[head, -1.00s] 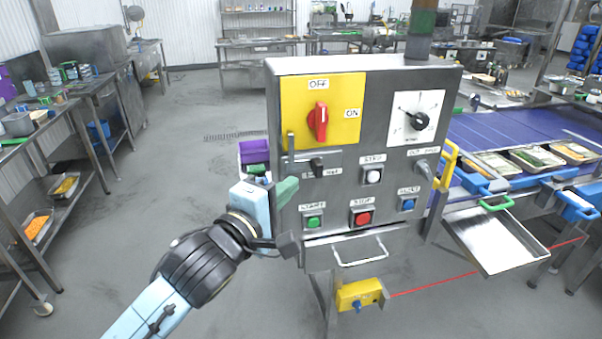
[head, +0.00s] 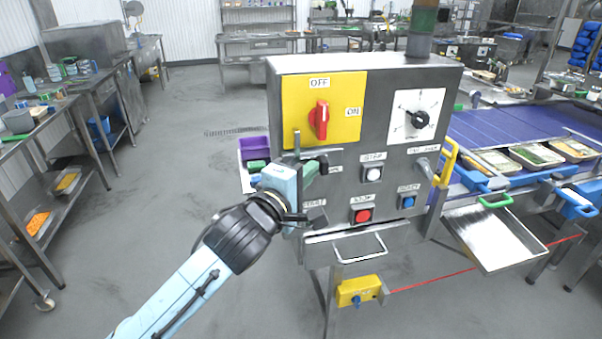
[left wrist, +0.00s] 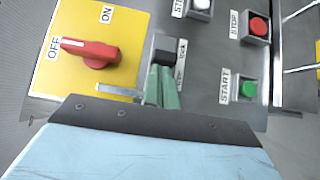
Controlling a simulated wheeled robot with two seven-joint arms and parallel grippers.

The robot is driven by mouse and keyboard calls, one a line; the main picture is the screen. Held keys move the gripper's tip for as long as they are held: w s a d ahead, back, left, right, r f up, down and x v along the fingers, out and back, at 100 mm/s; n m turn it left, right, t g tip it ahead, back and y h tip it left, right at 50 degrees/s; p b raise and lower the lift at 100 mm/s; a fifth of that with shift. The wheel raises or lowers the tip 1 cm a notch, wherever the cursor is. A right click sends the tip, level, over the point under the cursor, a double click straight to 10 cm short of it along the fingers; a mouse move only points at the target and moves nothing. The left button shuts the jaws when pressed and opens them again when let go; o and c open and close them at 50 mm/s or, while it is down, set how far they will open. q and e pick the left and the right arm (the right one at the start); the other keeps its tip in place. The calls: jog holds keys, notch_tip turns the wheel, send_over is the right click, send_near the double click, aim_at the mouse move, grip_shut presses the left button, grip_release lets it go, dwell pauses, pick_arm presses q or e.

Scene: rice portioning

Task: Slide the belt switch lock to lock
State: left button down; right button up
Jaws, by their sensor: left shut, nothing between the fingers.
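The belt switch lock is a slider with a black knob (head: 323,162) on the grey control box (head: 375,110), below the yellow switch plate. Its knob also shows in the left wrist view (left wrist: 166,56), beside small labels, one of which seems to read LOCK. My left gripper (head: 309,174) is shut and empty, its green fingertips at the knob's left side in the head view. In the left wrist view the shut fingertips (left wrist: 162,72) meet the knob's near edge; whether they press on it I cannot tell. My right gripper is not in view.
A red rotary switch (head: 319,120) points toward OFF above the slider. An upright metal bar (head: 297,144) stands just left of the knob. Red stop (head: 363,216), blue (head: 408,202) and white (head: 373,174) buttons sit right and below. The green start button (left wrist: 247,90) is near the gripper.

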pick_arm(q)
jog(key=d, duration=0.2)
jog(key=shift+w+d, duration=0.35)
jog(key=shift+w, duration=0.05)
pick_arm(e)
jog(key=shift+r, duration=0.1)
pick_arm(q)
jog(key=shift+s, duration=0.15)
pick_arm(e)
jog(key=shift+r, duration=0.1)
